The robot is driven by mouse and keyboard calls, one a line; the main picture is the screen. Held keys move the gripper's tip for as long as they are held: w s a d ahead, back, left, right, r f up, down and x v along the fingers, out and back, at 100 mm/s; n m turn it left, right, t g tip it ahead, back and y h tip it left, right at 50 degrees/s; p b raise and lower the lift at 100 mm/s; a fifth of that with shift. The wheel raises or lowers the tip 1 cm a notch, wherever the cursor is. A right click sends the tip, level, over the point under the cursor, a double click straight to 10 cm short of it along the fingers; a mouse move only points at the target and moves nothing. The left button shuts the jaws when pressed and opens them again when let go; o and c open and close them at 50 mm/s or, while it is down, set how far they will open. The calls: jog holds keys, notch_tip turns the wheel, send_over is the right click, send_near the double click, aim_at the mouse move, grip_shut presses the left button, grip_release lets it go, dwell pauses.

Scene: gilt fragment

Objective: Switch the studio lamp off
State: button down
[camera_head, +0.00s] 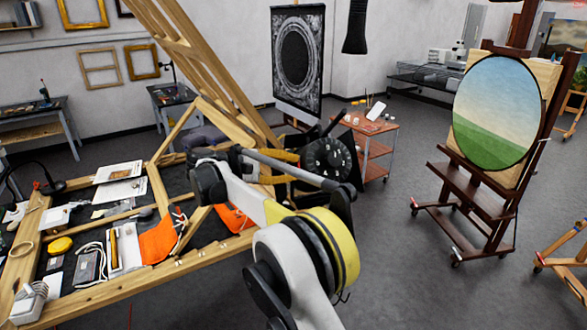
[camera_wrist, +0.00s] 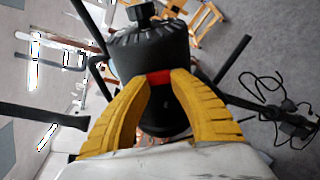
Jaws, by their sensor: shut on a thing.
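The studio lamp (camera_wrist: 148,50) is a black cylindrical body with ribbed edges in the wrist view. In the head view its black round back (camera_head: 328,158) with white markings shows beyond my arm. A small red switch (camera_wrist: 160,77) sits on the lamp body. My gripper (camera_wrist: 160,80) has its two yellow fingers closed in on the red switch, one at each side. Only a little of the switch shows between the fingertips. The switch's on or off position cannot be told. In the head view my arm hides most of the gripper.
A wooden worktable (camera_head: 95,303) with tools and papers lies left of my arm. A red-topped cart (camera_head: 375,132) stands behind the lamp. A dark easel (camera_head: 480,190) with an oval landscape stands at right. Cables (camera_wrist: 262,88) lie on the floor. Grey floor is free between the lamp and easel.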

jog(key=n+t+b, duration=0.1)
jog(key=b, duration=0.1)
jog(key=t+b, duration=0.1)
jog(key=b, duration=0.1)
jog(key=n+t+h+b, duration=0.1)
jog(key=t+b, duration=0.1)
jog(key=b, duration=0.1)
jog(key=shift+s+d+f+n, duration=0.1)
jog(key=shift+s+f+n, duration=0.05)
jog(key=shift+f+n, duration=0.15)
jog(key=shift+r, duration=0.1)
jog(key=c, duration=1.1)
grip_release()
jog(key=shift+d, duration=0.1)
